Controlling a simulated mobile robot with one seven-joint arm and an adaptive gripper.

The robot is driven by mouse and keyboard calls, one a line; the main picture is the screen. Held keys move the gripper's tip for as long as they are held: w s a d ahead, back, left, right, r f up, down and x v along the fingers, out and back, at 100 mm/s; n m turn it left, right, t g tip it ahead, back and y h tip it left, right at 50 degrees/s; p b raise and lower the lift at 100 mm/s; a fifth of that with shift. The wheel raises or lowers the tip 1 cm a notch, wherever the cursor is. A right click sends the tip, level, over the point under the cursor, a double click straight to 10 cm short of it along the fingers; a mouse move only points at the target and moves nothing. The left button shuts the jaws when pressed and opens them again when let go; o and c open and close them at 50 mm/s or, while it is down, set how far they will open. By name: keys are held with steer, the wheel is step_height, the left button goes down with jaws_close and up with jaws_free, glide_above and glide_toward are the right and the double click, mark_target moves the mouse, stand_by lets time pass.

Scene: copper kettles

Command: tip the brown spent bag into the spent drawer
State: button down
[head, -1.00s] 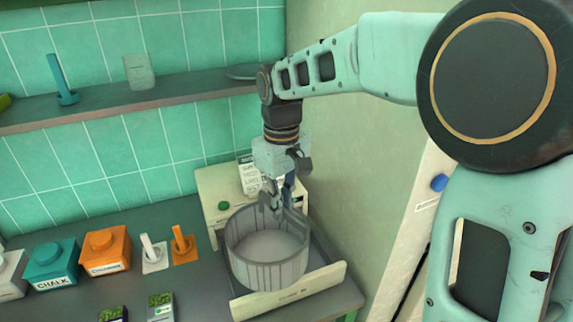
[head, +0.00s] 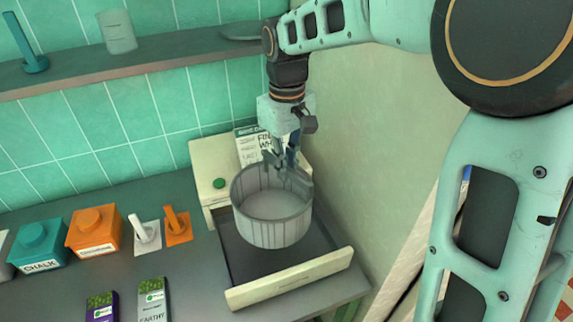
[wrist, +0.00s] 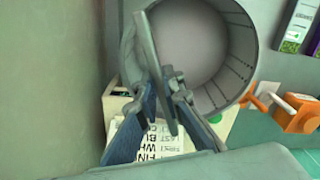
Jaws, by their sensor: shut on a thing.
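My gripper (head: 284,166) is shut on the rim side of a grey, ribbed round tub (head: 271,218). The tub is upright or nearly so, above the open drawer (head: 290,280). Its visible floor is plain and pale. In the wrist view my gripper (wrist: 165,95) closes on a thin grey upright part at the edge of the tub (wrist: 238,45). I see no brown bag in either view.
A cream box with a green button (head: 219,183) and a printed card (head: 250,148) stand behind the tub. Orange (head: 98,232) and teal (head: 38,245) containers are at the left. A shelf (head: 60,83) runs above. A plain wall is close on the right.

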mark_target(286, 206)
step_height(286, 206, down, 12)
steer(key=b, duration=0.7)
steer(key=shift+r, duration=0.25)
steer(key=c, duration=2)
jaws_free()
step_height(286, 206, up, 12)
steer(key=shift+r, duration=0.1)
